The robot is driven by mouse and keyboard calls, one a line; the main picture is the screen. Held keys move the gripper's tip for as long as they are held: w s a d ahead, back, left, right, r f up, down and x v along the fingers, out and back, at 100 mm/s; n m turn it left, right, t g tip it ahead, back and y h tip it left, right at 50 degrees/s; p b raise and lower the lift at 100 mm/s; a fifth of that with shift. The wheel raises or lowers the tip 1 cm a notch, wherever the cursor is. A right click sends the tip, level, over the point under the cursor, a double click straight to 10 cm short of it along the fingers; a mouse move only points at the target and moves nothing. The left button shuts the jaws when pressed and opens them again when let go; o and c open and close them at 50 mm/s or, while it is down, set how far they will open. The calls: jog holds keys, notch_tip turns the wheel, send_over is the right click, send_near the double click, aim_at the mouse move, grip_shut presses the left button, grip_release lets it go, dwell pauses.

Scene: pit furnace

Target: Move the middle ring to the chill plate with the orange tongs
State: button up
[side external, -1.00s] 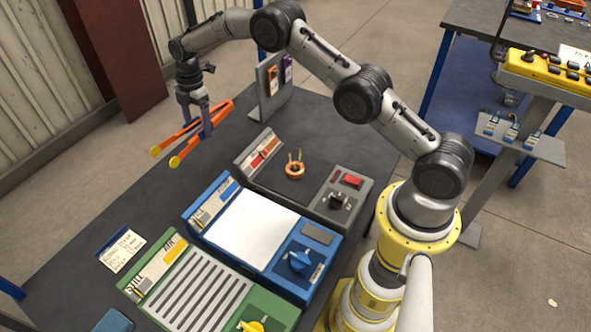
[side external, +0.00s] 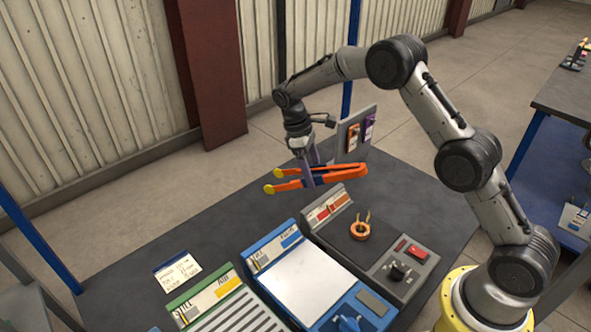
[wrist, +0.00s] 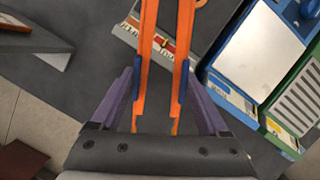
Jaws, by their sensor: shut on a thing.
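My gripper (side external: 312,168) is shut on the orange tongs (side external: 345,171) and holds them above the table, to the left of the furnace unit. The tongs have yellow tips and lie nearly level; in the wrist view their orange arms (wrist: 148,62) run up between my purple fingers. A copper-coloured ring (side external: 360,232) sits on the dark top of the grey furnace unit (side external: 398,262), with two thin prongs standing up at it. I cannot make out separate rings. The blue unit with a flat pale plate (side external: 301,282) looks like the chill plate; nothing lies on it.
A green slatted unit (side external: 205,292) stands left of the blue one. An upright grey rack (side external: 343,140) with orange and purple items stands behind the tongs. A paper card (side external: 177,272) lies on the dark table.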

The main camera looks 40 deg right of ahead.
jog(key=s+r+m+g+y, duration=0.1)
jog(key=s+r+m+y, duration=0.4)
jog(key=s+m, duration=0.4)
jog(key=s+a+r+m+g+y, duration=0.1)
jog(key=s+r+m+y, duration=0.4)
jog(key=s+m, duration=0.4)
jog(key=shift+a+r+y, duration=0.25)
jog(key=shift+r+y, duration=0.15)
jog(key=shift+y, duration=0.4)
jog(key=shift+f, duration=0.1)
notch_tip(320, 180, down, 10)
jog(key=shift+c, duration=0.2)
grip_shut()
